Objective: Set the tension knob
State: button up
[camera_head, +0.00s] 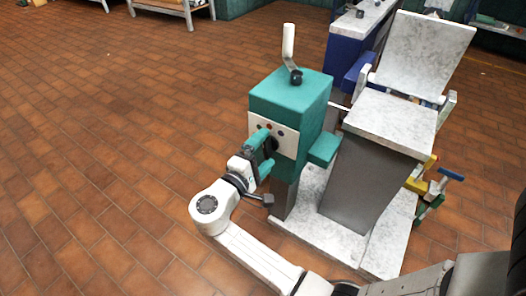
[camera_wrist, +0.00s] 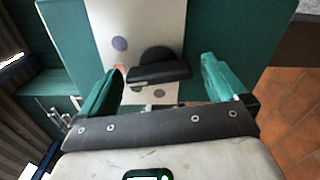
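A black knob (camera_wrist: 158,62) with a raised bar-shaped grip sits on the white panel (camera_wrist: 150,20) in the wrist view. In the head view, the panel (camera_head: 288,140) is on the front of a teal box-shaped machine (camera_head: 291,93), and a dark part of the knob shows at the fingers. My gripper (camera_head: 264,154) faces the panel. In the wrist view, its teal fingers (camera_wrist: 161,72) are open, one on each side of the knob. Gaps show between the knob and both fingers. Whether the fingertips touch the panel cannot be told.
A white crank handle (camera_head: 288,42) stands on top of the machine. A teal block (camera_head: 324,149) juts from its right side. A grey stone-topped pedestal (camera_head: 389,124) stands to the right on a pale base. The tiled floor (camera_head: 120,110) to the left is clear.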

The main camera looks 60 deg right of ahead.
jog(key=a+p, duration=0.2)
jog(key=a, duration=0.8)
jog(key=shift+s+a+p, duration=0.2)
jog(key=shift+a+p, duration=0.2)
jog(key=s+d+f+m+g+y, duration=0.1)
jog(key=s+d+f+y, duration=0.35)
jog(key=s+f, duration=0.25)
jog(key=s+a+f+m+t+y, duration=0.1)
jog(key=s+a+f+y, duration=0.2)
jog(key=s+y, duration=0.3)
jog(key=s+a+f+m+y, duration=0.1)
jog(key=s+a+f+y, duration=0.25)
jog(key=s+y, duration=0.3)
notch_tip(320, 180, up, 34)
jog(key=p, duration=3.2)
jog(key=shift+a+y+p, duration=0.25)
jog(key=shift+y+p, duration=0.1)
jog(key=shift+y, duration=0.05)
